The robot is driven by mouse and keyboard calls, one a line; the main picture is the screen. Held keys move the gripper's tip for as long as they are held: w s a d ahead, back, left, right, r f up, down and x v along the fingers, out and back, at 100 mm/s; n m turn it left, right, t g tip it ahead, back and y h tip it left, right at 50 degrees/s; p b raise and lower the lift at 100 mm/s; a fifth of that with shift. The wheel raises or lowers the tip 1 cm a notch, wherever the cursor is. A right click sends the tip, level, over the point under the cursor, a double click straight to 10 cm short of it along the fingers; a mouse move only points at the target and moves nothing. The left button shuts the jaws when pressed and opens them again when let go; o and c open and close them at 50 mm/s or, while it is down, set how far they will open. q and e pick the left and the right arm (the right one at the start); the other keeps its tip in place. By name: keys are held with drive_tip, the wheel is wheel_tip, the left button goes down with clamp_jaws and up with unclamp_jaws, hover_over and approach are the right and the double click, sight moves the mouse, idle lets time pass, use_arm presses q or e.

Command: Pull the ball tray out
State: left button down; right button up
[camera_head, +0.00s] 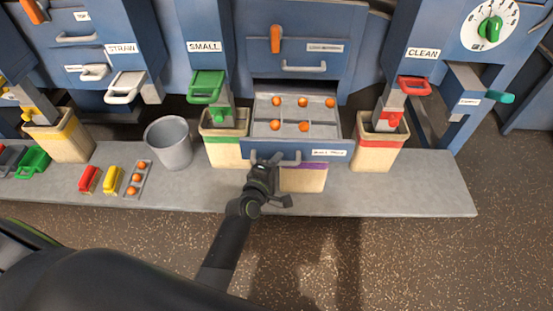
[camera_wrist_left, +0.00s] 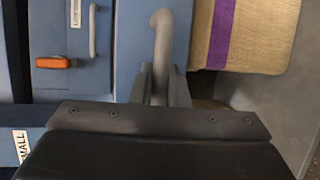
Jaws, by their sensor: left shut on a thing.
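The ball tray (camera_head: 263,132) is a blue-fronted grey drawer standing open below a dark slot, with several orange balls in its compartments. Its grey handle (camera_head: 290,161) is on the front face, beside a white label. My left gripper (camera_head: 268,165) is shut on the left part of this handle. In the left wrist view the handle (camera_wrist_left: 161,45) runs down between the two fingers (camera_wrist_left: 160,88). My right gripper is not in view.
Wooden buckets with green (camera_head: 226,160) and red (camera_head: 374,155) bands flank the tray, and a purple-banded one (camera_head: 305,180) stands partly under it. A grey metal bucket (camera_head: 169,145) and small coloured blocks stand left on the grey ledge (camera_head: 430,185). The ledge's right end is clear.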

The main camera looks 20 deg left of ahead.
use_arm(q)
drive_tip(key=shift+s, duration=0.25)
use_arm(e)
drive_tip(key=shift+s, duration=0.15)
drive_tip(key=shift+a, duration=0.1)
use_arm(q)
drive_tip(key=c, duration=1.4)
unclamp_jaws()
